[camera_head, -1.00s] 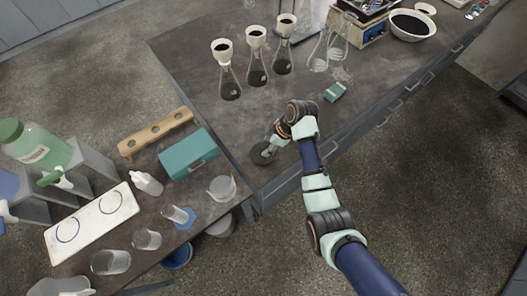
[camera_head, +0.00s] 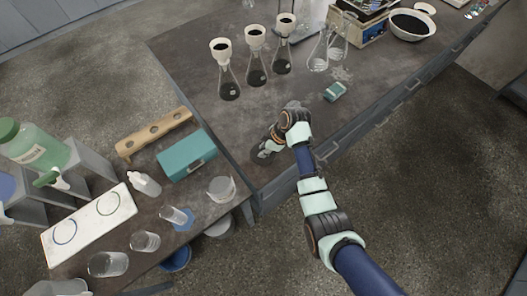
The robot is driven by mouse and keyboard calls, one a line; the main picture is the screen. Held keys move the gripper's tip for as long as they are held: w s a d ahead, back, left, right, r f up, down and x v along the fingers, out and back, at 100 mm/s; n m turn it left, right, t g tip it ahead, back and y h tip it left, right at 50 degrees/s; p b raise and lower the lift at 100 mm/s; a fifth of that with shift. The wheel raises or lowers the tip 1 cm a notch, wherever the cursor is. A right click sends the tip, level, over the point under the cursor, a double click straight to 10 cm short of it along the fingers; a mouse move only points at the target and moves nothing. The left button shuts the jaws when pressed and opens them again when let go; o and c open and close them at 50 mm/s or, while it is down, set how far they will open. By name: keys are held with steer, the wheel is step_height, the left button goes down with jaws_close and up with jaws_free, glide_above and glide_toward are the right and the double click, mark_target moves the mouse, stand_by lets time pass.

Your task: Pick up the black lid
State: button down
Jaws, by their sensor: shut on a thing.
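The black lid (camera_head: 263,152) is a dark, round, flat piece near the left front corner of the dark bench. My gripper (camera_head: 269,147) is at the lid, shut on it. My wrist and fingers hide part of the lid. I cannot tell whether the lid is touching the bench top or a little above it.
Flasks with funnels (camera_head: 256,68) and empty flasks (camera_head: 318,58) stand farther back. A small green box (camera_head: 335,91) lies to the right of my wrist. A teal box (camera_head: 187,155) and a glass beaker (camera_head: 221,189) stand on the side table. The bench middle is clear.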

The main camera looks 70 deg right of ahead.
step_height(320, 180, up, 20)
steer(key=p, duration=0.6)
steer(key=shift+r, duration=0.15)
